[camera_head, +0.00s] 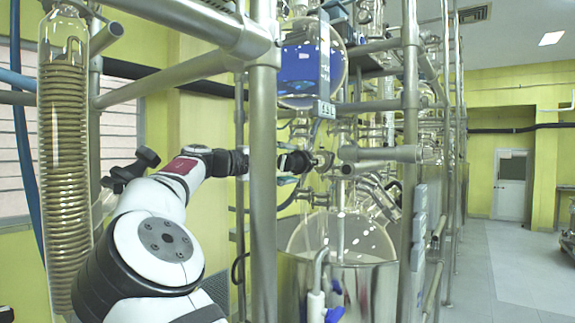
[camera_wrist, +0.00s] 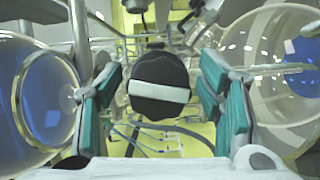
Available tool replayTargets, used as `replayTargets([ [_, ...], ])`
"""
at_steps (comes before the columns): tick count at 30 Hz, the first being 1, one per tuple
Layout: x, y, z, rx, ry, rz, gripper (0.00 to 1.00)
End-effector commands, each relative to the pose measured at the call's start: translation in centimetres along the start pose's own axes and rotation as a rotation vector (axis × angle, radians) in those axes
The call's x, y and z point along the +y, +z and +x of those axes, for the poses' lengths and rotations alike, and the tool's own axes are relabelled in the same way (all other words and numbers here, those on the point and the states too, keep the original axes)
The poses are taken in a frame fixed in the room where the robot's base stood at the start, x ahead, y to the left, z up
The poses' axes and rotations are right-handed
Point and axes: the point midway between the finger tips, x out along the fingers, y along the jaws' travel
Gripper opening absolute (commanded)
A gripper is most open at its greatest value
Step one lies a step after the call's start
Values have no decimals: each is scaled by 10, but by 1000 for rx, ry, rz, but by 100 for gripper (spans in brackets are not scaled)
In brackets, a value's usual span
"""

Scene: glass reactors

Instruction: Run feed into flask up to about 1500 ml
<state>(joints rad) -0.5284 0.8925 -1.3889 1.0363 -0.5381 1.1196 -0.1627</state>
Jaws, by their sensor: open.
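A round glass vessel (camera_head: 297,62) with blue liquid hangs high in the frame in the head view. Below it, a large clear glass flask (camera_head: 340,236) sits in a steel bath (camera_head: 370,285); I see no blue liquid in it, and I cannot read a level. In the wrist view, a black round knob (camera_wrist: 158,105) with a white bar across it lies between the teal pads of my gripper (camera_wrist: 160,98). The pads stand apart on both sides, with gaps to the knob. In the head view, my gripper (camera_head: 296,161) is partly hidden behind an upright post.
Steel posts (camera_head: 263,190) and rails cross close around my arm. A coiled glass condenser (camera_head: 63,150) stands at the left. In the wrist view, round glass with blue liquid (camera_wrist: 48,95) is at left and clear round glass (camera_wrist: 280,75) at right. Floor (camera_head: 505,270) is free at right.

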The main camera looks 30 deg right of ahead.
Motion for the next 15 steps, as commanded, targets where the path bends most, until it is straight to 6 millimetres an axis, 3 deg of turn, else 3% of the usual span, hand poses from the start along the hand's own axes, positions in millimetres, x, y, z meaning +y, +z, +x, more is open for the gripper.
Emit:
replayTargets([
  [8,1,0,-1,0,33,-73,61],
  [15,5,2,-1,-1,150,-350,61],
])
